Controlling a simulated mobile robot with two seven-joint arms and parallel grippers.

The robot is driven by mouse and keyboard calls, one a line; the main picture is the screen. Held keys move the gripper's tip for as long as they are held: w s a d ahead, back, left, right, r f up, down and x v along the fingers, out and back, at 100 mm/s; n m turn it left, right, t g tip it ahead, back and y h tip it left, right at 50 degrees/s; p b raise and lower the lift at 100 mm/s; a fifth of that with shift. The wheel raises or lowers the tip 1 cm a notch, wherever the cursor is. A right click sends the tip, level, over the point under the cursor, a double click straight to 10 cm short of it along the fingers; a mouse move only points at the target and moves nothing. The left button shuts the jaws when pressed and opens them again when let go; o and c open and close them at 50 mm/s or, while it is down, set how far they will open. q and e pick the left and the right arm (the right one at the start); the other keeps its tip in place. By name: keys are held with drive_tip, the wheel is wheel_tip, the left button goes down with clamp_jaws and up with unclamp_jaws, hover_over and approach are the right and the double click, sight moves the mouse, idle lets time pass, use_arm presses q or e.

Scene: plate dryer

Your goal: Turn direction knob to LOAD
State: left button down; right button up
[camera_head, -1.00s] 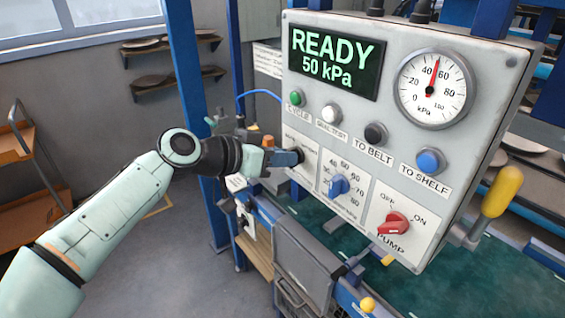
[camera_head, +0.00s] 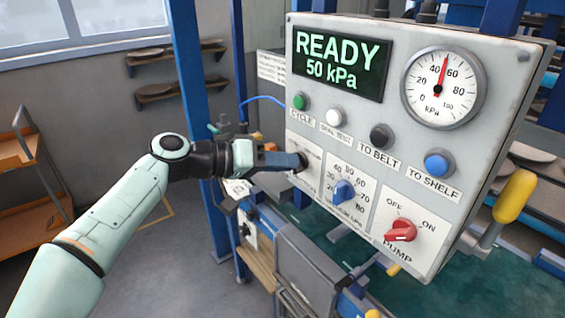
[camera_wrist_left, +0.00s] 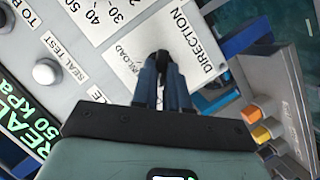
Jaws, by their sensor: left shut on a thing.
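The black direction knob (camera_head: 302,165) is on the lower left plate of the grey control panel (camera_head: 330,118). My left gripper (camera_head: 297,162) reaches it from the left, level with the plate. In the left wrist view its two blue fingers (camera_wrist_left: 162,72) are shut around the knob (camera_wrist_left: 162,56). The word DIRECTION (camera_wrist_left: 197,40) shows on the plate beside the knob. A label ending in LOAD (camera_wrist_left: 128,62) is partly hidden by the fingers. Which way the knob points cannot be told. My right gripper is not in view.
The display (camera_head: 341,62) reads READY 50 kPa. The blue vacuum knob (camera_head: 344,190) and red pump knob (camera_head: 401,231) sit to the right of my gripper. Several push buttons, including a green one (camera_head: 300,101), sit above. A yellow handle (camera_head: 514,196) stands at the panel's right.

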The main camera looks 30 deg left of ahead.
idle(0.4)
use_arm(q)
drive_tip(key=c, duration=1.1)
unclamp_jaws()
drive_tip(key=shift+c, duration=0.2)
drive_tip(key=shift+s, duration=0.1)
drive_tip(key=v, duration=1.3)
